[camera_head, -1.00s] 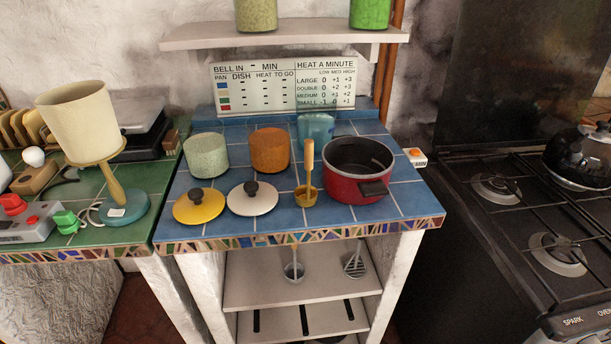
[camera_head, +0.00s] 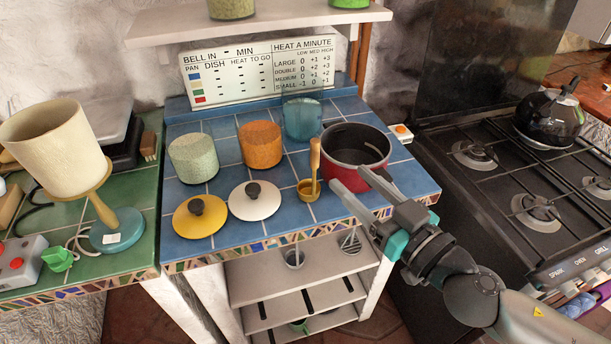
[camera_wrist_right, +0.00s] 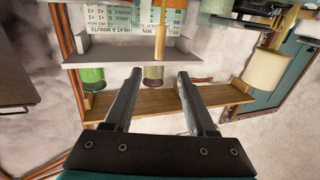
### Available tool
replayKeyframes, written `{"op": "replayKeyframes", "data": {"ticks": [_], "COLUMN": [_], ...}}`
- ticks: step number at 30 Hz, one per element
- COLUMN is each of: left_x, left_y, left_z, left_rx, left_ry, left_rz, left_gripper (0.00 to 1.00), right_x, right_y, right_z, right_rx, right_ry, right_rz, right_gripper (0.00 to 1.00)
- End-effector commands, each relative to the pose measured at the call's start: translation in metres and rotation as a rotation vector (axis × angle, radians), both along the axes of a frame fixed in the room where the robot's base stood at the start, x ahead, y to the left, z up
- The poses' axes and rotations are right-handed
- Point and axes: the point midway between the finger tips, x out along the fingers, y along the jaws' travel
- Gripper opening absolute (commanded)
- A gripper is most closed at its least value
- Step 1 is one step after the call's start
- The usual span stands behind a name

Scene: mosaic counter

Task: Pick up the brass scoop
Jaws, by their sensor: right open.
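The brass scoop (camera_head: 307,190) stands on the blue tiled counter, its small brass cup down and its wooden handle pointing up. It is just left of the red pot (camera_head: 348,183). My right gripper (camera_head: 349,178) reaches in from the lower right, open and empty, its fingertips in front of the pot and right of the scoop. In the right wrist view, which is upside down, a wooden handle that looks like the scoop's (camera_wrist_right: 160,32) shows at the top, beyond the open fingers (camera_wrist_right: 159,74). My left gripper is not in view.
A yellow lid (camera_head: 200,218) and a white lid (camera_head: 254,203) lie left of the scoop. Green (camera_head: 194,160), orange (camera_head: 260,146) and teal (camera_head: 303,119) canisters stand behind. The stove (camera_head: 480,190) is at the right. A shelf (camera_head: 260,25) hangs above.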

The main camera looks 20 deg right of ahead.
Motion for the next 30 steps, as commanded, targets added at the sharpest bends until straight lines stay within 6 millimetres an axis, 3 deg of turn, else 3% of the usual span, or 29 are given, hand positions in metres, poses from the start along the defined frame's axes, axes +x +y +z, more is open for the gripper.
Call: {"op": "replayKeyframes", "data": {"ticks": [30], "left_x": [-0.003], "left_y": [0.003], "left_z": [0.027], "left_rx": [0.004], "left_ry": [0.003], "left_rz": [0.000], "left_gripper": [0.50], "right_x": [0.087], "right_y": [0.026], "right_z": [0.000], "right_rx": [-0.001], "right_ry": [0.001], "right_rz": [-0.003], "right_gripper": [0.56]}}
